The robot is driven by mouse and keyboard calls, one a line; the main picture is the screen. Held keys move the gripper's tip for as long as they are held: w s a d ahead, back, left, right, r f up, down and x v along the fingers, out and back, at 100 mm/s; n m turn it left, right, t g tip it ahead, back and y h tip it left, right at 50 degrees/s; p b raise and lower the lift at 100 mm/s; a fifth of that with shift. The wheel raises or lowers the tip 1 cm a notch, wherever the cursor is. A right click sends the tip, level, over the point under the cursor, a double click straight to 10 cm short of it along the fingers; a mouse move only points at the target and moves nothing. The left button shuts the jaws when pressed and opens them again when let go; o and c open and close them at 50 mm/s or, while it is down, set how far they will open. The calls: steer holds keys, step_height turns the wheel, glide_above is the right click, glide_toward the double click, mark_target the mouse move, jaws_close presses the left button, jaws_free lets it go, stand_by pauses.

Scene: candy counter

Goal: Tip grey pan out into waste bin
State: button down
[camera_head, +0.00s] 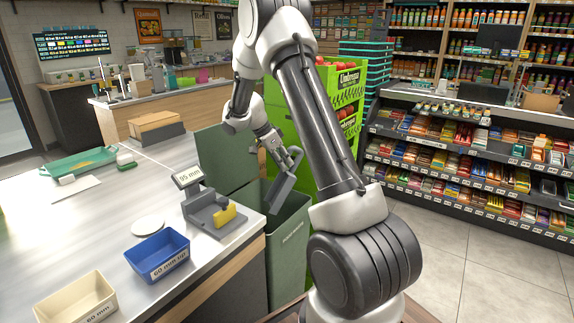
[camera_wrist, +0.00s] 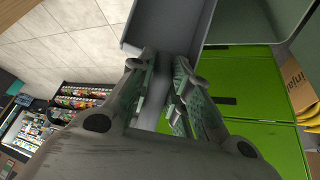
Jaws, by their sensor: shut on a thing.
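My gripper (camera_head: 285,158) is shut on the grey pan (camera_head: 282,192), which hangs steeply tilted over the mouth of the waste bin. In the wrist view the two fingers (camera_wrist: 165,68) close on a narrow grey part of the pan (camera_wrist: 172,22). The waste bin (camera_head: 291,245) is grey-green and stands on the floor against the counter's end, with its lid (camera_head: 226,158) raised behind. The pan's lower end is at or just above the bin's opening. I cannot see any contents in the pan, and the bin's inside is mostly hidden.
The counter (camera_head: 120,215) holds a grey gauge (camera_head: 205,212) with a yellow block, a blue tray (camera_head: 158,258), a cream tray (camera_head: 75,302) and a white disc (camera_head: 148,226). A green crate stand (camera_head: 345,95) is behind the bin. Candy shelves (camera_head: 450,150) stand right, with clear floor before them.

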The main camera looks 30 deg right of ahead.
steer(key=shift+w+r, duration=0.15)
steer(key=shift+r, duration=0.95)
steer(key=shift+s+f, duration=0.2)
steer(key=shift+s, duration=0.1)
step_height(320, 180, down, 2)
steer(key=shift+w+f, duration=0.15)
steer(key=shift+f, duration=0.05)
steer(key=shift+r, duration=0.2)
